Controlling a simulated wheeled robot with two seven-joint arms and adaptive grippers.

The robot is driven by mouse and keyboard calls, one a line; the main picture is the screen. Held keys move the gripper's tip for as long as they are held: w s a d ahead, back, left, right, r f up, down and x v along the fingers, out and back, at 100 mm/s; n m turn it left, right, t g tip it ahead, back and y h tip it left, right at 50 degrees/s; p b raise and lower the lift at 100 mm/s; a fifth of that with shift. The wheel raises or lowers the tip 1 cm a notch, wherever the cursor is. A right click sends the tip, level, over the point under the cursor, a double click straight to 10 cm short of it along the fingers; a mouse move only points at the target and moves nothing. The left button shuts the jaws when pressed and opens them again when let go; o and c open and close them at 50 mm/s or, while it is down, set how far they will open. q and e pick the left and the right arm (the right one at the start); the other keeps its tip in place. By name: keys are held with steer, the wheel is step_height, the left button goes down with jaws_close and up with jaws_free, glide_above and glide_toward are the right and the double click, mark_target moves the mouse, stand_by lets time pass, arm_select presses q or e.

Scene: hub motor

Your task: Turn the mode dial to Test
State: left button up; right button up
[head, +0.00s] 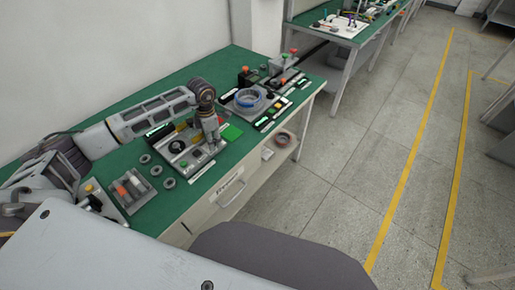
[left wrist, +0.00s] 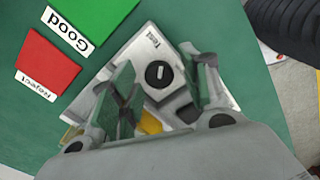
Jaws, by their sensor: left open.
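The mode dial (left wrist: 159,76) is a round black knob with a light pointer mark on a light grey panel (left wrist: 135,48). It shows between my left fingers in the left wrist view. A small label (left wrist: 153,41) on the panel beyond the dial appears to read Test. My left gripper (left wrist: 158,62) is open, one finger on each side of the dial in the picture; contact cannot be told. In the head view my left gripper (head: 213,143) points down over the right part of the grey panel (head: 190,157). My right gripper is not in view.
A green Good pad (left wrist: 95,12) and a red pad (left wrist: 46,65) lie beside the panel. On the green bench (head: 150,205) are several grey rings (head: 156,170), a tray of parts (head: 131,189) and a blue coil (head: 249,99). The floor to the right is clear.

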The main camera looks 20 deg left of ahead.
arm_select(q)
steer(key=shift+m, duration=0.4)
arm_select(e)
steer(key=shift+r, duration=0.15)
